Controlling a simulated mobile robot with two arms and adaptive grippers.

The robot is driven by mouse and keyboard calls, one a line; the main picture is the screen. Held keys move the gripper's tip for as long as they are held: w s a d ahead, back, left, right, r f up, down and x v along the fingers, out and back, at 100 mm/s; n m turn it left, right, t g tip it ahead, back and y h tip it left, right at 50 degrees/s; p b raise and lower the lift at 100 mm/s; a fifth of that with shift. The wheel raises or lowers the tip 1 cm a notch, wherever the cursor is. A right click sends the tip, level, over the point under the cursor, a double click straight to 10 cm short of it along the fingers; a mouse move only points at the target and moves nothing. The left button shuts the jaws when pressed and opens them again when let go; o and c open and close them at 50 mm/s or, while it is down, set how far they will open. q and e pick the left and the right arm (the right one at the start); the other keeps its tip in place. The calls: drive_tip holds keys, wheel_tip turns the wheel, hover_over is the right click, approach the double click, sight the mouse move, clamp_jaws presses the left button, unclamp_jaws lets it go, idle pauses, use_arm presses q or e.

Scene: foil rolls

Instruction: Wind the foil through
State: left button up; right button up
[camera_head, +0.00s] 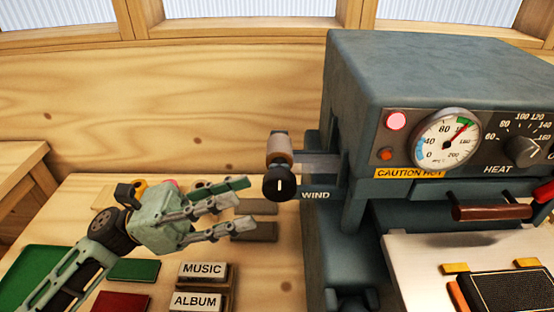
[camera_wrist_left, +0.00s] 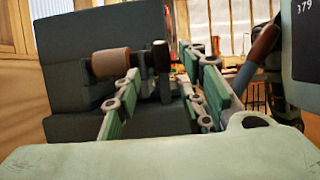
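The wind crank sticks out of the left side of the grey machine (camera_head: 420,70), above the WIND label. It has a brown grip (camera_head: 279,149) and a black knob (camera_head: 279,184). My left gripper (camera_head: 250,205) is open and empty, left of the crank and slightly below it, fingers pointing toward the machine. In the left wrist view the brown grip (camera_wrist_left: 110,63) and the black knob show ahead of the spread fingers (camera_wrist_left: 165,80), apart from them. I cannot make out any foil for certain. My right gripper is not in view.
The machine's front has a dial gauge (camera_head: 446,139), a lit red lamp (camera_head: 396,120), a HEAT knob (camera_head: 523,151) and a brown handle (camera_head: 490,208). MUSIC (camera_head: 203,270) and ALBUM (camera_head: 196,301) blocks and coloured pieces lie on the wooden table. A wooden wall stands behind.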

sight(277, 186)
use_arm(q)
drive_tip(key=x, duration=0.2)
drive_tip(key=p+x, duration=0.1)
drive_tip(key=x, duration=0.1)
drive_tip(key=p+x, duration=0.1)
drive_tip(key=x, duration=0.2)
drive_tip(key=shift+s+a+r, duration=0.1)
drive_tip(key=shift+s+r, duration=0.15)
drive_tip(key=shift+w+d, duration=0.1)
drive_tip(key=shift+d, duration=0.35)
clamp_jaws()
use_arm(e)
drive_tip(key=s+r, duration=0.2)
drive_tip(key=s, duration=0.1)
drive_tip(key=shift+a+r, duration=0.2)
